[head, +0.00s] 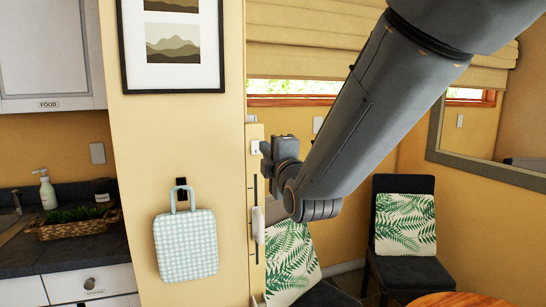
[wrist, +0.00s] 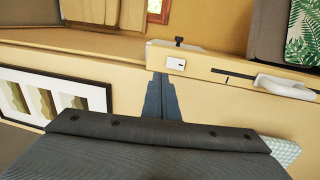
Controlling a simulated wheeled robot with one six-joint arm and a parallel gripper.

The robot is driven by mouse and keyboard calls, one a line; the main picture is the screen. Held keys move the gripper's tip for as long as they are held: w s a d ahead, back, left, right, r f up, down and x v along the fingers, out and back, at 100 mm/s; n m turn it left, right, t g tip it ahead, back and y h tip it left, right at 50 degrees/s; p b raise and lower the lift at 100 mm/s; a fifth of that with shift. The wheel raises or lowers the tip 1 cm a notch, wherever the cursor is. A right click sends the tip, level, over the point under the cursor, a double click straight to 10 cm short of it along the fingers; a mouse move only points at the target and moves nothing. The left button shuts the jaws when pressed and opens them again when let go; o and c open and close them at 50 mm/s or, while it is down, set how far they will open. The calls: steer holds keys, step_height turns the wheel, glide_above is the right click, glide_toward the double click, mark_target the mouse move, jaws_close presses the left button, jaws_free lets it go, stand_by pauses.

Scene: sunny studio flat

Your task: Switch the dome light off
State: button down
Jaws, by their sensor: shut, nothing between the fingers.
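A small white switch (head: 255,147) is on the narrow end face of the yellow wall, and in the wrist view it shows as a white plate (wrist: 176,64). My gripper (head: 265,150) is at the right of this switch in the head view, very close to it. In the wrist view my gripper (wrist: 159,78) is shut and empty, its fingertips just below and left of the switch. I cannot tell whether they touch it. No dome light is in view, and no label ties it to this switch.
Other wall plates are by the kitchen (head: 97,153) and near the window (head: 317,124). A white handle-like fitting (head: 258,224) is below the switch. A checked bag (head: 186,245) hangs on the wall beneath a framed picture (head: 173,45). Chairs with leafy cushions (head: 405,224) stand at right.

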steer(key=shift+r+b+v, duration=0.2)
steer(key=shift+v, duration=0.6)
steer(key=shift+r+b+v, duration=0.15)
steer(key=shift+v, duration=0.7)
steer(key=shift+r+b+v, duration=0.2)
steer(key=shift+v, duration=0.6)
steer(key=s+d+f+m+g+h, duration=0.15)
steer(key=d+f+m+g, duration=0.3)
steer(key=f, duration=0.55)
steer(key=s+d+f+m+g+h, duration=0.1)
steer(key=d+f+m+g+h, duration=0.25)
steer(key=f, duration=0.65)
steer(key=s+d+f+m+g, duration=0.4)
steer(key=s+f+m, duration=0.2)
steer(key=s, duration=0.3)
steer(key=s+d+f+m+g, duration=0.4)
steer(key=s+f+m+g, duration=0.1)
steer(key=s+f+m, duration=0.2)
steer(key=shift+s+d+f, duration=0.15)
steer(key=shift+s+f, duration=0.35)
steer(key=shift+s, duration=0.55)
